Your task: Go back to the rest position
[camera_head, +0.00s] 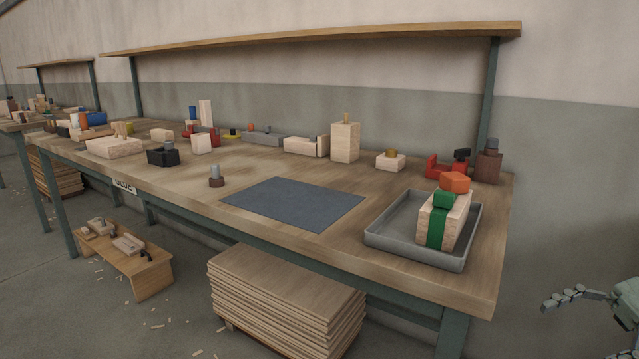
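My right gripper (590,322) shows at the lower right edge, beyond the right end of the workbench (420,285). One jointed finger reaches out to the left; a second is partly cut off by the picture edge. The fingers look spread apart, with nothing between them, and touch nothing. My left gripper is not in view. A grey tray (376,239) sits at the bench's right end. In it stands a pale wooden block (456,222) with a green band (437,228), a green piece on top and an orange piece (455,182) at its far end.
A dark blue mat (293,204) lies left of the tray. Wooden blocks, a black box (163,156) and red parts stand along the bench, below a long shelf (320,40). Stacked boards (285,300) and a small stool (150,275) are on the floor.

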